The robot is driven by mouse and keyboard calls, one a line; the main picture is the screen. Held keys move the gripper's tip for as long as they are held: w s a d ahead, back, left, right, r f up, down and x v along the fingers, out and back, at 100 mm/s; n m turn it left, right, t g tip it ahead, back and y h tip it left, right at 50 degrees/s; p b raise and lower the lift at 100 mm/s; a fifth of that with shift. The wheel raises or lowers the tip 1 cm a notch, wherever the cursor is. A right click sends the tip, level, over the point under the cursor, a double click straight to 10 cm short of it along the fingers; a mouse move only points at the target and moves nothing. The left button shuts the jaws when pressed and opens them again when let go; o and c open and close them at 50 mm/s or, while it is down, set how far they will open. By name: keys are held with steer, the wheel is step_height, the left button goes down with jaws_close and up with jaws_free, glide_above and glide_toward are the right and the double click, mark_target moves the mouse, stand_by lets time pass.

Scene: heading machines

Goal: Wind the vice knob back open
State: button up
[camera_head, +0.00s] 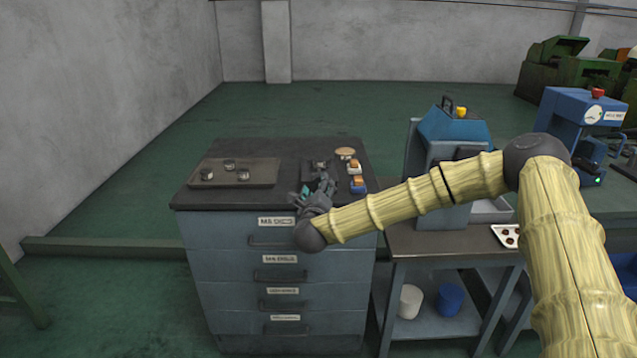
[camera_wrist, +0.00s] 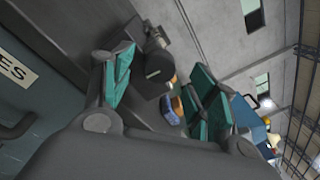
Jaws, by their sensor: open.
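The vice (camera_head: 319,165) is a small dark device on the cabinet top, partly hidden by my gripper in the head view. In the wrist view the vice knob (camera_wrist: 159,66) shows as a dark round cylinder with the vice behind it. My gripper (camera_head: 319,187) is at the front edge of the cabinet top, close in front of the vice. In the wrist view its teal-padded fingers (camera_wrist: 163,78) are spread, and the knob appears in the gap between them. I see no contact with the knob; how deep it lies between the pads I cannot tell.
A tray (camera_head: 262,172) with small metal cylinders lies left on the cabinet top (camera_head: 225,205). Blue, white and orange items (camera_head: 356,178) and a round tan piece (camera_head: 345,153) stand right of the vice. A blue machine (camera_head: 452,130) stands right of the cabinet.

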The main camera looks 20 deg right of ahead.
mark_target(319, 180)
steer(key=shift+x, duration=1.4)
steer(key=c, duration=1)
